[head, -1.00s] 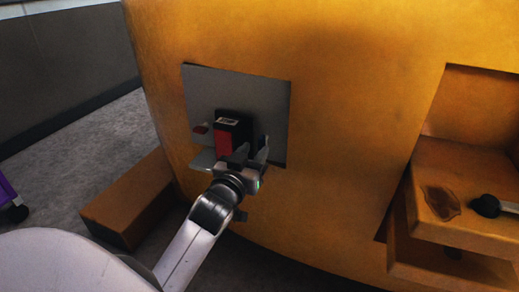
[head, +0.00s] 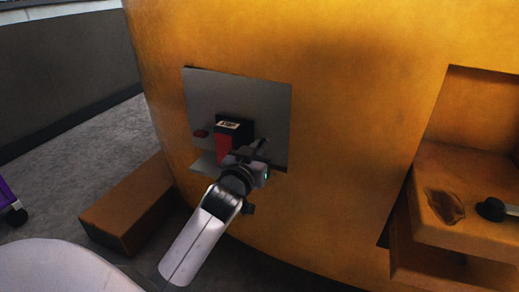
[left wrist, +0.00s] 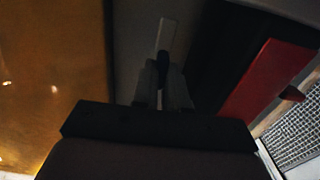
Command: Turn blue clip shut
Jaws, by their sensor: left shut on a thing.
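My left gripper (head: 254,152) is at the lower right of the grey plate, beside the black and red box. In the left wrist view its two fingers (left wrist: 163,76) are closed on a small dark blue piece, the blue clip (left wrist: 162,58). A pale grey bar (left wrist: 169,33) extends beyond the fingertips there. In the head view the gripper hides the clip, and its exact angle is hard to tell. My right gripper is not in view.
The black box (head: 233,128) with a red side and a label stands out from the grey plate (head: 270,110) on the large yellow casting (head: 340,120). An orange-brown block (head: 130,205) lies on the floor.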

